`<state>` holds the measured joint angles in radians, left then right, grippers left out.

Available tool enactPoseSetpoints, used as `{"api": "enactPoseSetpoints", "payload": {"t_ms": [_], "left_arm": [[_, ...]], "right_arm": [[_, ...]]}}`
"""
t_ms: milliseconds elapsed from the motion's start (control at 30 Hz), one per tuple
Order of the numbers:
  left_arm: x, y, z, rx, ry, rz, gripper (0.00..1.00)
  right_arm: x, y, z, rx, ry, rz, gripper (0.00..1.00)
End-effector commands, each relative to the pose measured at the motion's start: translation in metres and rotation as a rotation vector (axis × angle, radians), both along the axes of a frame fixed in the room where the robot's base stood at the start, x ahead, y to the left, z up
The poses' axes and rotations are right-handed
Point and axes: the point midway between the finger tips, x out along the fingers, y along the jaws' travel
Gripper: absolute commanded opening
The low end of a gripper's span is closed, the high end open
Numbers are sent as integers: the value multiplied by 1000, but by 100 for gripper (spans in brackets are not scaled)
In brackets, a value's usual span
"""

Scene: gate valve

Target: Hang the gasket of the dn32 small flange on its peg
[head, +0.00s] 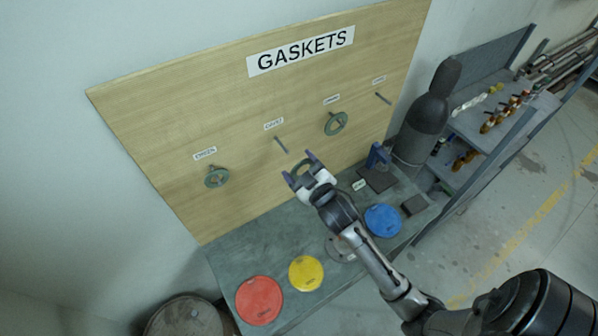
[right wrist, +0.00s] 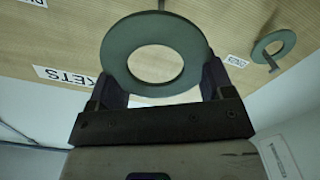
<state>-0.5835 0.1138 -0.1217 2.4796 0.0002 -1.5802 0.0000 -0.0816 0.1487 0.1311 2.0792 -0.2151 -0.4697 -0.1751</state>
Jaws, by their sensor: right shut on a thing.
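My right gripper (head: 299,166) is shut on a dark green ring gasket (right wrist: 120,45), gripped by its rim between the two fingers in the right wrist view. The gasket's round hole is open and the board shows through it. In the head view it is held in front of the wooden board (head: 160,130), below and right of a bare peg (head: 281,144) and apart from it. The label (head: 274,124) above that peg is too small to read surely. My left gripper is not in view.
Gaskets hang on the left peg (head: 216,177) and on another peg (head: 336,123) right of the bare one. The far-right peg (head: 383,98) is bare. Red (head: 259,300), yellow (head: 306,273) and blue (head: 383,219) discs lie on the bench. A dark cylinder (head: 424,120) stands at right.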

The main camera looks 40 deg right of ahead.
Motion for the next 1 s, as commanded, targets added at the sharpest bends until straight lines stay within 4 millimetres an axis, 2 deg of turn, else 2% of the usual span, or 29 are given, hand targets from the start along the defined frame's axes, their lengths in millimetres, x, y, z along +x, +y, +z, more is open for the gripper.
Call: {"api": "enactPoseSetpoints", "payload": {"t_ms": [300,1000], "left_arm": [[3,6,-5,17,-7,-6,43],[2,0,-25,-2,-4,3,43]], "right_arm": [[10,0,1,1,0,9,48],[49,-9,-4,0,1,8,48]]}}
